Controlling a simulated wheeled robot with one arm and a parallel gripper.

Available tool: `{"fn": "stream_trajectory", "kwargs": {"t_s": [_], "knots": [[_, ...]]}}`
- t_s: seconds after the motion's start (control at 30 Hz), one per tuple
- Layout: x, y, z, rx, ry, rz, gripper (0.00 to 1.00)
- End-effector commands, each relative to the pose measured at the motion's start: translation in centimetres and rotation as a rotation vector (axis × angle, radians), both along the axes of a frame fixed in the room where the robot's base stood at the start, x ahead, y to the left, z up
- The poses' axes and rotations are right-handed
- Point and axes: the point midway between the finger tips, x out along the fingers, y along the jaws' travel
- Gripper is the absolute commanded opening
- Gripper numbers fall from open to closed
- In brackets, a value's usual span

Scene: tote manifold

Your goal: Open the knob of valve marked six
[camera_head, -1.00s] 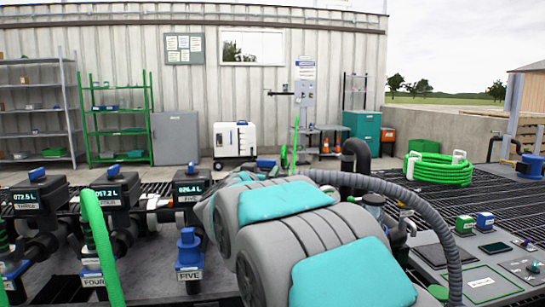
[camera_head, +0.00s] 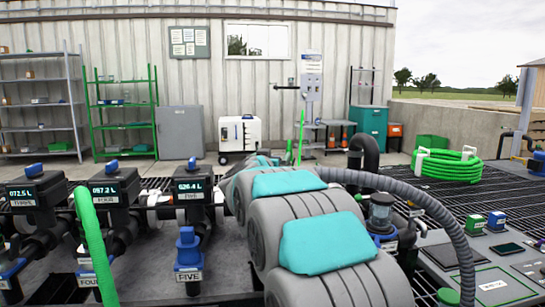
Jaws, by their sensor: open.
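A row of black meters with blue knobs and lit displays stands at the left. The meter marked five (camera_head: 193,190) reads about 626.4 L, with a blue valve (camera_head: 188,248) labelled FIVE below it. The meter marked four (camera_head: 104,195) and the meter marked three (camera_head: 35,200) are further left. I see no valve marked six; my grey and teal arm covers the area right of valve five. My gripper is not visible, hidden beyond my arm links.
A grey corrugated hose arches over the right side near a control panel (camera_head: 490,262) with green and blue boxes. A green hose (camera_head: 97,245) rises at the front left. A coiled green hose (camera_head: 447,166) lies on the grating behind. Shelves and a cabinet (camera_head: 181,132) line the back wall.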

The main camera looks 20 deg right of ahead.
Motion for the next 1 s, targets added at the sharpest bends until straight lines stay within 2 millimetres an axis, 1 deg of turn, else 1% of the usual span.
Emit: {"fn": "stream_trajectory", "kwargs": {"t_s": [0.1, 0.3, 1.0], "knots": [[0.37, -0.34, -0.05, 0.000, 0.001, 0.000, 1.00], [0.35, -0.33, 0.02, 0.000, 0.000, 0.000, 1.00], [0.33, -0.32, 0.08, 0.000, -0.001, 0.000, 0.21]]}}
